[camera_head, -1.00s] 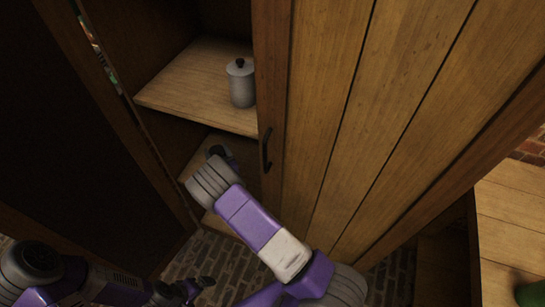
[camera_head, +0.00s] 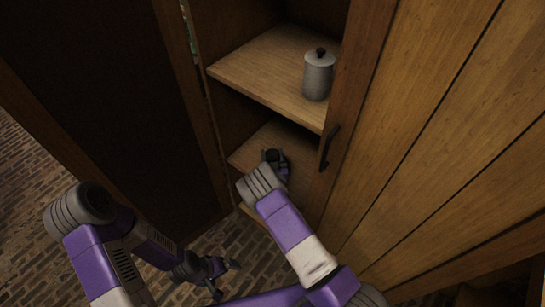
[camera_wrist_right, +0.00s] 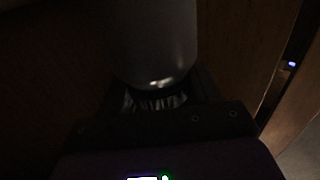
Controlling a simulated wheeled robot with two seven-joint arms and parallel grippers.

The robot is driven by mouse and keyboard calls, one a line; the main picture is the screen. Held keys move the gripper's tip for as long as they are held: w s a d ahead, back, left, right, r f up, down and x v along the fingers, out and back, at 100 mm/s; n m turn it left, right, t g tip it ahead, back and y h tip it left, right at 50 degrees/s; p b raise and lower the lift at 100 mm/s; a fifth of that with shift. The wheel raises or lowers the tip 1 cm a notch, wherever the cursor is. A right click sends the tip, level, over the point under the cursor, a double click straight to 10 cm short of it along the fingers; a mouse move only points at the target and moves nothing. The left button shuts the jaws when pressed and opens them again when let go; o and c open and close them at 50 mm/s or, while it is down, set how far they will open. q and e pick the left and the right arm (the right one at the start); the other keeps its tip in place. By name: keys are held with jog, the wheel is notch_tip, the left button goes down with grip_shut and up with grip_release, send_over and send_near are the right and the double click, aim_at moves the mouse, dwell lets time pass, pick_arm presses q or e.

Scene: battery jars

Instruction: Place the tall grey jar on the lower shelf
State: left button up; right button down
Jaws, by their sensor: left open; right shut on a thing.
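A grey cylindrical jar (camera_wrist_right: 155,40) fills the top of the right wrist view, its upper part cut off by the frame edge. My right gripper (camera_wrist_right: 155,98) is shut on it near its lower end. In the head view my right arm reaches into the cabinet over the lower shelf (camera_head: 248,150); the held jar is hidden there. I cannot tell whether the jar touches the shelf. My left gripper (camera_head: 225,275) is open and empty, low over the brick floor, outside the cabinet.
Another grey lidded jar (camera_head: 318,75) with a dark knob stands upright on the upper shelf (camera_head: 262,72), above my right arm. An open dark door (camera_head: 100,90) is at left. A wooden door (camera_head: 430,150) with a black handle (camera_head: 329,147) is close beside my right arm.

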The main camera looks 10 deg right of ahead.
jog(key=shift+r, duration=0.15)
jog(key=shift+f, duration=0.25)
jog(key=shift+c, duration=1.1)
grip_release()
jog(key=shift+r, duration=0.1)
jog(key=shift+r, duration=0.2)
jog(key=s+a+p, duration=0.1)
jog(key=s+p, duration=0.1)
jog(key=s, duration=1)
jog(key=shift+a+p, duration=0.25)
jog(key=shift+p, duration=0.15)
